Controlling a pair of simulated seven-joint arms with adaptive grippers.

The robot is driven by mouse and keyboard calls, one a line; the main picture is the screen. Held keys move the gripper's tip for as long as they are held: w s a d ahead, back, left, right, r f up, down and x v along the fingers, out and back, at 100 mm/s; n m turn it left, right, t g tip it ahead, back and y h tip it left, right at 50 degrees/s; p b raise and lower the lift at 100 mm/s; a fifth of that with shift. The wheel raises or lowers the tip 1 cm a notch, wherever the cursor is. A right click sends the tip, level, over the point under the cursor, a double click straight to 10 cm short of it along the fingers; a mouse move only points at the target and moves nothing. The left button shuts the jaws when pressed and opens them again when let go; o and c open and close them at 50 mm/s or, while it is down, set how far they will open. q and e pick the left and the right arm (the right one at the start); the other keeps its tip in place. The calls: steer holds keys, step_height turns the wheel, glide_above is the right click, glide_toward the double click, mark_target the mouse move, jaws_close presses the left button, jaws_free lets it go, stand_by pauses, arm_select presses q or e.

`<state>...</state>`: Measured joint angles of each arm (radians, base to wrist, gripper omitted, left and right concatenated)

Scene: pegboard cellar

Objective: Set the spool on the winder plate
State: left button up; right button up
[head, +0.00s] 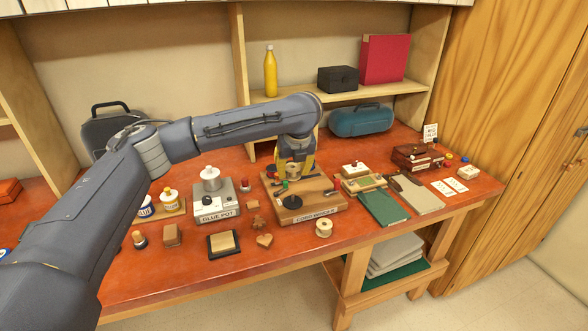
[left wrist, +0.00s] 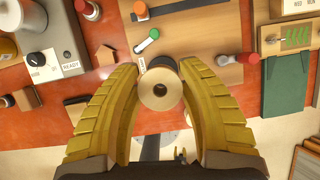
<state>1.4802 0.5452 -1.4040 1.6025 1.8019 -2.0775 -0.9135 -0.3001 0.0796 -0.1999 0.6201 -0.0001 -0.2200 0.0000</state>
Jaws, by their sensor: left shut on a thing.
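My left gripper (head: 295,172) is shut on a pale spool (head: 293,170) above the cord winder. In the left wrist view the spool (left wrist: 160,89) sits between the yellow fingers (left wrist: 160,100), its round end with a centre hole facing the camera. The black round winder plate (head: 290,202) lies on the wooden winder base (head: 318,207), below and apart from the spool in the head view. In the wrist view the spool hides most of the plate. My right gripper is not in view.
Another pale spool (head: 324,229) stands in front of the winder. Red and green knobs (head: 285,184) rise from the base near the plate. A glue pot (head: 213,204) stands left, a green book (head: 383,207) right. Small wooden pieces (head: 264,241) lie at the front left.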

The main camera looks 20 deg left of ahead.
arm_select(q)
steer(key=shift+f, duration=2.75)
steer(key=shift+f, duration=1.95)
stand_by(2.1)
stand_by(0.5)
steer(key=o, duration=1.4)
steer(key=shift+c, duration=0.2)
